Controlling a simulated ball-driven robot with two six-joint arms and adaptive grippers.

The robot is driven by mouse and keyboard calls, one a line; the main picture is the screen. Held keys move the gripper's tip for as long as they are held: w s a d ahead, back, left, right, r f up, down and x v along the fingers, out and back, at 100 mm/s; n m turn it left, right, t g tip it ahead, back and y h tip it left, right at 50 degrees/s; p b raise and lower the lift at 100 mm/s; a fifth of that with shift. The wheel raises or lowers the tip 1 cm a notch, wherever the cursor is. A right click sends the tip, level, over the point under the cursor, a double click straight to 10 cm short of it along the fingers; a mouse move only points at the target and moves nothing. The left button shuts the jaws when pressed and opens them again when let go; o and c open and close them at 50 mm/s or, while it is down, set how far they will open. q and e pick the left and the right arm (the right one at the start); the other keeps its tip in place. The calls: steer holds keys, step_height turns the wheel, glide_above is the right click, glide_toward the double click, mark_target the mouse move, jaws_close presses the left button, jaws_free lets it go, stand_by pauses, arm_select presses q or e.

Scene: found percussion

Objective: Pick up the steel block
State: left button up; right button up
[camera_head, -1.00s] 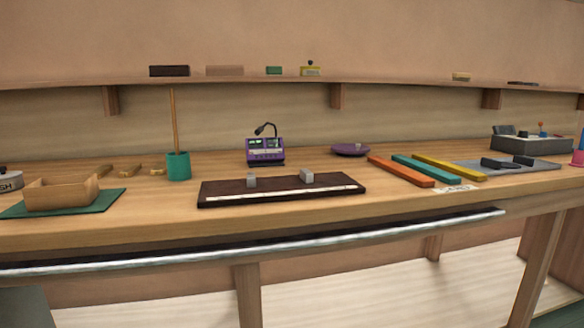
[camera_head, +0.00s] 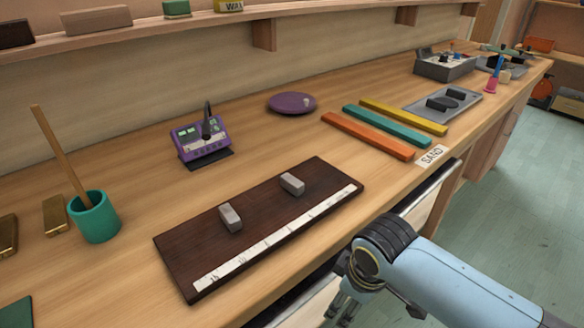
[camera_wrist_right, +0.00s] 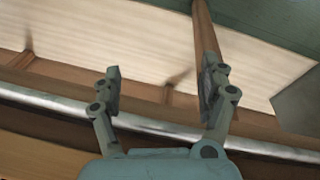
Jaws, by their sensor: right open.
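Two small grey metal-looking blocks stand apart on a dark wooden board with a white scale strip (camera_head: 335,196) in the head view. One block (camera_head: 230,217) is at the left part of the board, the other block (camera_head: 292,184) nearer its right part. I cannot tell which one is the steel block. My right gripper (camera_head: 345,292) is at the bench's front edge, below and to the right of the board, apart from both blocks. In the right wrist view my right gripper (camera_wrist_right: 160,85) is open and empty, with no block between its fingers. My left gripper is out of view.
Orange (camera_head: 367,136), teal and yellow bars lie to the right. A metal rail (camera_wrist_right: 50,108) runs along the bench front.

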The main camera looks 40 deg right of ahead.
steer(key=w+d+p+v, duration=0.1)
steer(key=w+p+v, duration=0.15)
steer(key=v, duration=0.95)
steer(key=w+r+n, duration=0.1)
steer(key=w+n, duration=0.1)
steer(key=w, duration=0.1)
steer(key=w+r+n+p, duration=0.1)
steer(key=w+n, duration=0.1)
steer(key=w, duration=0.1)
steer(key=w+r+n+p, duration=0.1)
steer(key=w+r+n, duration=0.1)
steer(key=w+n, duration=0.1)
steer(key=shift+w+g, duration=0.3)
steer(key=shift+g, duration=0.1)
steer(key=w+d+r+n+g+p, duration=0.1)
steer(key=w+r+n+p, duration=0.1)
steer(key=w+r+n, duration=0.7)
glide_above(292, 180)
steer(key=shift+y, duration=0.4)
steer(key=f, duration=0.4)
steer(key=shift+s+d+f, duration=0.1)
steer(key=shift+s+d, duration=0.1)
steer(key=shift+s, duration=0.1)
steer(key=f, duration=0.6)
steer(key=shift+w+a, duration=0.15)
steer(key=shift+w, duration=0.15)
